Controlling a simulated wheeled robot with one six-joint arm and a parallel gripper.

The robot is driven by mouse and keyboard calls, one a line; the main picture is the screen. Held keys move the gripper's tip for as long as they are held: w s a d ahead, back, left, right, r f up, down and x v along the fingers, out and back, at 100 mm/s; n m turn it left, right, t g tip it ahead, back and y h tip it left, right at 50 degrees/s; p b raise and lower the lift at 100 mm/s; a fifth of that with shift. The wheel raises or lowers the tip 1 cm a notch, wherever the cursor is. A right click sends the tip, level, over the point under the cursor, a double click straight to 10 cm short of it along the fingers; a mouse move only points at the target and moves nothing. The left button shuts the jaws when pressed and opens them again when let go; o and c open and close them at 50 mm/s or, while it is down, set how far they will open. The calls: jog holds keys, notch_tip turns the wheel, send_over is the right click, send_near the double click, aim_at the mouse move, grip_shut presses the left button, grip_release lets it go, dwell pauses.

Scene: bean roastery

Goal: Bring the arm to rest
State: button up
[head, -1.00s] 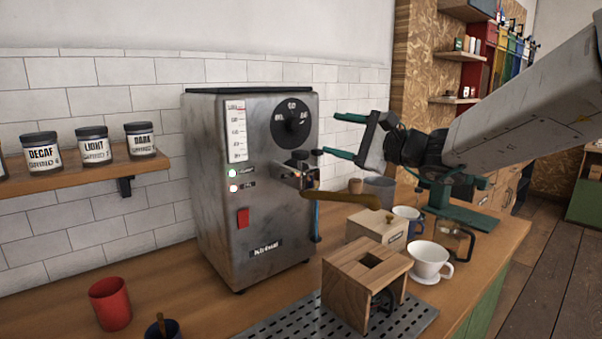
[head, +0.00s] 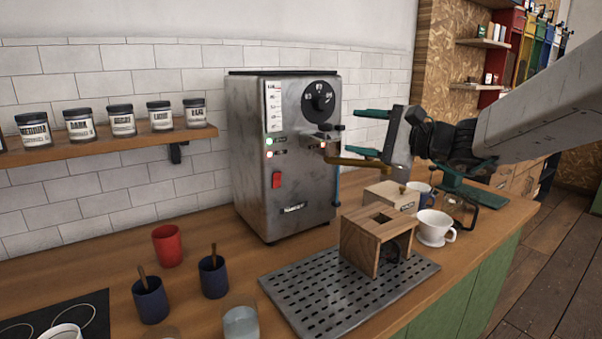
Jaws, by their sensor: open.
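My gripper (head: 368,133) is in the head view, right of the grey metal machine (head: 285,155). Its two green fingers are spread apart and point left toward the machine. Nothing shows between them. The lower finger lies close to the machine's brass-coloured handle (head: 355,161) in the picture; I cannot tell whether they touch. My arm reaches in from the upper right, above the counter.
Below my gripper stand a wooden stand (head: 362,244) on a perforated metal tray (head: 335,305), a wooden box (head: 383,196) and a white dripper (head: 432,228). A red cup (head: 167,246) and blue cups (head: 213,277) stand left. A jar shelf (head: 100,148) hangs on the wall.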

jog(key=s+f+n+g+h, duration=0.35)
jog(key=s+f, duration=0.25)
jog(key=s, duration=0.3)
jog(key=s+f+n+g+h, duration=0.2)
jog(key=s+f+n+g, duration=0.25)
jog(key=s+f, duration=0.4)
jog(key=s+d+f+n+g+h, duration=0.1)
jog(key=s+d+f+n+h, duration=0.2)
jog(key=s+d+h, duration=0.6)
jog(key=s+d+n, duration=0.1)
jog(key=s+d, duration=0.4)
jog(key=s, duration=0.3)
jog(key=shift+s, duration=0.25)
